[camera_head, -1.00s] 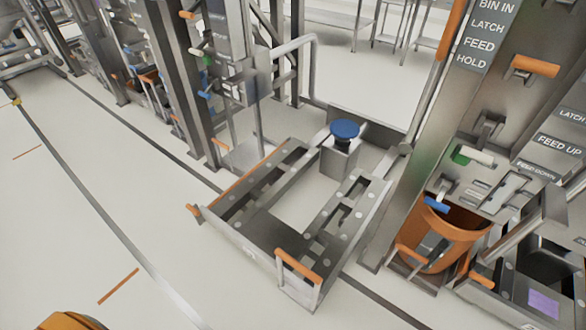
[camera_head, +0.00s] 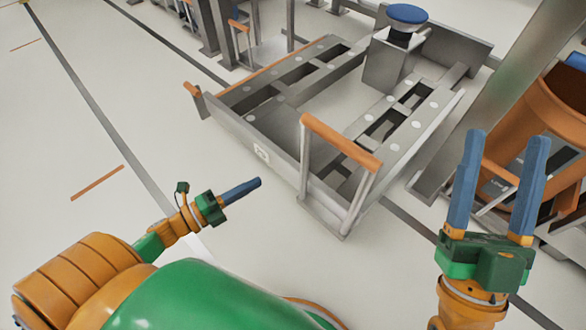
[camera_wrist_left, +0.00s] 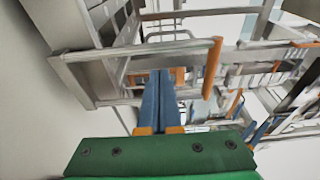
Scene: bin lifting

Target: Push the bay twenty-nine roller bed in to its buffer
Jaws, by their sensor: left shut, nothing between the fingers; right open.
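The grey roller bed (camera_head: 236,132) stands on the floor in the middle of the head view. An orange-topped push handle (camera_head: 340,143) rises from its near right corner. A blue round buffer (camera_head: 406,17) sits on a grey post at the bed's far end, beyond a gap. My left gripper (camera_head: 259,182) is shut and empty, left of the handle and apart from it. In the left wrist view its blue fingers (camera_wrist_left: 158,72) are together, with the orange handle (camera_wrist_left: 212,68) to their right. My right gripper (camera_head: 508,135) is open and empty, to the right of the handle.
An orange bin (camera_head: 553,105) stands at the right, behind my right gripper. A grey upright post (camera_head: 505,95) rises between the bed and the bin. A small orange-tipped lever (camera_head: 192,89) is at the bed's left corner. The floor at left is clear.

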